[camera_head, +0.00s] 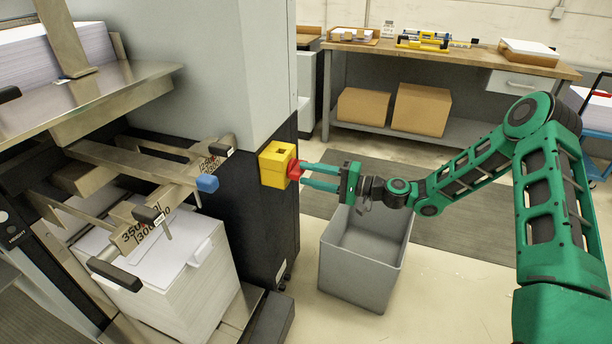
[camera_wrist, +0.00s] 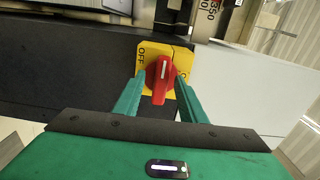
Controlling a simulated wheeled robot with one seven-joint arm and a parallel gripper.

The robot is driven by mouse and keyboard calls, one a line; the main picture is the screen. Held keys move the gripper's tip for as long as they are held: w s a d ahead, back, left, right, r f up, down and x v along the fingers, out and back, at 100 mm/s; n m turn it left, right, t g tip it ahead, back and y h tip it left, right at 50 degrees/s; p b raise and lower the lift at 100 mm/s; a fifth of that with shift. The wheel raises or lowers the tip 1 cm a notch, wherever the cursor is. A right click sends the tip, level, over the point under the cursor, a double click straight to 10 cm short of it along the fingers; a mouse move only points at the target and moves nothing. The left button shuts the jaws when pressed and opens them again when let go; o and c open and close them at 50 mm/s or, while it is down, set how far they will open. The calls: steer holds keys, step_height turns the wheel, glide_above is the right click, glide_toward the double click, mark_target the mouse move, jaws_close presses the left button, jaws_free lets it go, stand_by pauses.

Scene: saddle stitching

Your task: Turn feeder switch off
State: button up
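The feeder switch is a red rotary knob (camera_head: 294,170) on a yellow box (camera_head: 273,166), fixed to the dark side of the feeder machine. In the wrist view the red knob (camera_wrist: 161,78) has a white mark and sits on the yellow plate (camera_wrist: 150,50). "OFF" is printed to its left; lettering on its right is partly hidden by a finger. The knob's grip lies roughly upright in that view. My gripper (camera_head: 304,175) is at the knob with its green fingers apart, one on each side. In the wrist view (camera_wrist: 160,80), gaps show between fingers and knob.
A grey open bin (camera_head: 362,262) stands on the floor below my gripper. The feeder's paper stack (camera_head: 185,290) and metal rails with a blue knob (camera_head: 207,183) are at left. A workbench (camera_head: 450,58) with cardboard boxes (camera_head: 421,109) stands behind.

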steer(key=v, duration=0.9)
steer(key=s+d+n+g+h, duration=0.3)
steer(key=s+d+g+h, duration=0.2)
steer(key=s+d+h, duration=0.95)
steer(key=s+d+r+m, duration=0.2)
steer(key=s+d+r, duration=0.2)
steer(key=s, duration=0.5)
steer(key=s+d+r+m+h, duration=0.1)
steer(key=s+d+r, duration=0.2)
steer(key=s+d, duration=0.4)
steer(key=s+d+r+m+g+h, duration=0.1)
steer(key=s+d+r, duration=0.3)
steer(key=s, duration=0.7)
steer(key=shift+d+r+m, duration=0.4)
steer(key=shift+d+m, duration=0.4)
steer(key=shift+d, duration=0.05)
